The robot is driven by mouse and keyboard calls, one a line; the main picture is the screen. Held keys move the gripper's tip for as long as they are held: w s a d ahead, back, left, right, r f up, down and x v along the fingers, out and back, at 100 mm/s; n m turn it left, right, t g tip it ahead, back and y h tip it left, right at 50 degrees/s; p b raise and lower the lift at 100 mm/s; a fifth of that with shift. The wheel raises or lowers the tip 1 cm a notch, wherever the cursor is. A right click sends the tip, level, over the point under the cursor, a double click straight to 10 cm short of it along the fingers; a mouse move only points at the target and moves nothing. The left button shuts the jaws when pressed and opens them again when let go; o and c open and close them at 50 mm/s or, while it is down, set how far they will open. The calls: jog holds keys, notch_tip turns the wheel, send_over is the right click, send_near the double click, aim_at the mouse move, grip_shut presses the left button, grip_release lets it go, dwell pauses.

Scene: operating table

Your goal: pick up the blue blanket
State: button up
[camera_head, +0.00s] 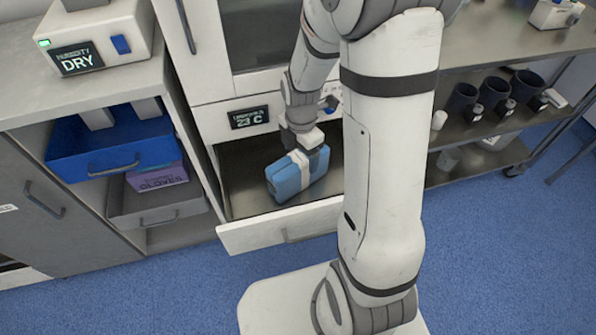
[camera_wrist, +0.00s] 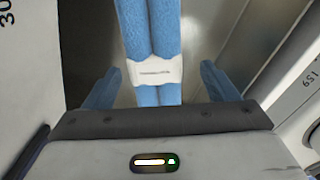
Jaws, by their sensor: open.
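The blue blanket (camera_head: 290,178) is folded and bound with a white band. It stands in an open drawer (camera_head: 272,234) below a panel that reads 23 C. My gripper (camera_head: 308,145) is above the blanket, at its upper right end in the head view. In the wrist view the blanket (camera_wrist: 150,40) runs up the middle with its labelled white band (camera_wrist: 155,71). My gripper's two blue fingers (camera_wrist: 158,86) are apart, one on each side of the blanket, with gaps between. The blanket's lower end is hidden behind the gripper body.
To the left are an open blue bin (camera_head: 115,148) and a grey bin (camera_head: 160,207) holding a purple box (camera_head: 158,183). A steel cart (camera_head: 470,130) with dark cups is at right. Blue floor (camera_head: 500,250) is clear.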

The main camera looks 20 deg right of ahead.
aim_at(298, 157)
jog(key=f, duration=0.1)
jog(key=f+b, duration=0.1)
jog(key=f, duration=0.3)
jog(key=shift+w+a+f+b, duration=0.1)
jog(key=shift+w+a+b, duration=0.1)
jog(key=shift+w+b, duration=0.1)
jog(key=shift+c, duration=0.4)
jog(key=c, duration=1.3)
